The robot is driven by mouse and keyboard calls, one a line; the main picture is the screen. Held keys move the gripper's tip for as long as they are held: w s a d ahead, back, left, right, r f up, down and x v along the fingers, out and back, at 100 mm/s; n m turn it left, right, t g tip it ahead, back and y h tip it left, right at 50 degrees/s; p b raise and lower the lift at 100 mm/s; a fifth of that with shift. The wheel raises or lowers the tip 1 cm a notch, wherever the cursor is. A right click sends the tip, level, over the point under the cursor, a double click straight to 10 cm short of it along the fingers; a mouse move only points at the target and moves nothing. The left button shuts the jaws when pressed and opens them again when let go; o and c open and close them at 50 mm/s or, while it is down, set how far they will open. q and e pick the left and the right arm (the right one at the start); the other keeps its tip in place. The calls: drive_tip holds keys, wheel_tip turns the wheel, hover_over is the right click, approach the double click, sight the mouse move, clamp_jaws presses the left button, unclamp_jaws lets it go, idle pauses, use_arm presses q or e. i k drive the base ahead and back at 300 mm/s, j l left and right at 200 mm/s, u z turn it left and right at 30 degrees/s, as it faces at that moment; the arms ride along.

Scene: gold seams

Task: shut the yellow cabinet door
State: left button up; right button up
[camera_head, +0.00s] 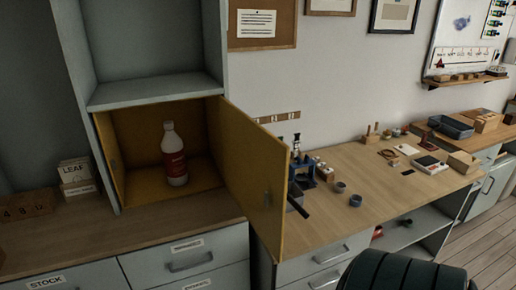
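A yellow cabinet compartment (140,137) sits below a grey open shelf on the left counter. A white bottle (173,155) with a red label stands upright inside the compartment. Neither of my grippers is in view.
A wooden workbench (330,222) right of the door holds a blue tool (303,171) with a dark handle close behind the door, and small cups. A dark padded seat (405,272) is at the bottom. The counter front (130,237) is clear.

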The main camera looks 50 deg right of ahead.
sight(256, 161)
drive_tip(key=l+z, duration=0.25)
drive_tip(key=l, duration=0.8)
drive_tip(key=l+z, duration=0.25)
drive_tip(key=l, duration=0.8)
